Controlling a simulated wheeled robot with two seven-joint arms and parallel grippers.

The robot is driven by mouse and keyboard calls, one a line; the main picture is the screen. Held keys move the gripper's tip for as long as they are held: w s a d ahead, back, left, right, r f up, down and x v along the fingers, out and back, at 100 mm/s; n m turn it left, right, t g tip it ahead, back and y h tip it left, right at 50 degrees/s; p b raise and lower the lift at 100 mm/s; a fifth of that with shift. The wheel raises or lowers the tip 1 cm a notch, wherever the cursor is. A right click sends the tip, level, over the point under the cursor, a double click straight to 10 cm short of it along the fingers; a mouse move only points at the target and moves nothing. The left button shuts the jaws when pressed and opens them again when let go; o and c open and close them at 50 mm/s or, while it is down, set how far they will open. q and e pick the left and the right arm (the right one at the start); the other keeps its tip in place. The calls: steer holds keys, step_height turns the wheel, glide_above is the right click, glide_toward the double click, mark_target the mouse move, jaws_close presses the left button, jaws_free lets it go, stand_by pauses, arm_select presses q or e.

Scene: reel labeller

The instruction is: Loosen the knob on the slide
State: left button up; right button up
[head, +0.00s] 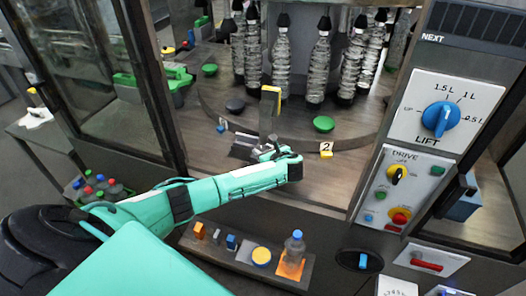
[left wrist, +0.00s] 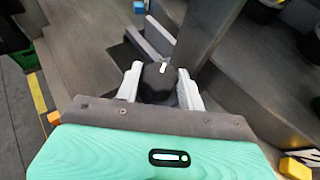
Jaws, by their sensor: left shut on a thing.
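The black knob (left wrist: 158,82) with a white mark on its top sits between the fingers of my left gripper (left wrist: 160,88) in the left wrist view. Both pale fingers close on its sides. In the head view my left gripper (head: 268,153) reaches in from the left at the foot of a grey upright post (head: 268,115) with a yellow top. The slide's grey rails (head: 243,147) lie just left of the post, and they also show beyond the knob in the left wrist view (left wrist: 145,42). The knob is mostly hidden by the gripper in the head view. My right gripper is out of view.
Several clear bottles (head: 282,68) hang behind the post. A green disc (head: 323,124) and a yellow "2" tag (head: 326,149) lie to the right. A control panel with a blue LIFT dial (head: 441,118) stands farther right. A shelf (head: 215,257) with small items is in front.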

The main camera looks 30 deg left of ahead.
arm_select(q)
steer(key=shift+w+d+f+n+g+y, duration=0.1)
steer(key=shift+n+g+y, duration=0.1)
steer(key=shift+n+g, duration=0.3)
steer(key=shift+w+n+g+y, duration=0.1)
steer(key=shift+n+g+y, duration=0.1)
steer(key=shift+n+g, duration=0.25)
steer(key=shift+w+n+g+b, duration=0.1)
steer(key=shift+n+g+b, duration=0.65)
steer(key=shift+n+g, duration=0.3)
steer(key=n+g+b, duration=0.2)
steer(key=g, duration=0.1)
steer(key=shift+w+f+n+y, duration=0.1)
steer(key=shift+w+n+y, duration=0.05)
steer(key=shift+n+y, duration=0.2)
steer(key=shift+n+g+b, duration=0.85)
steer(key=shift+g+b, duration=0.15)
steer(key=shift+g, duration=0.3)
steer(key=o, duration=1)
steer(key=shift+r, duration=0.3)
steer(key=shift+w+r, duration=0.1)
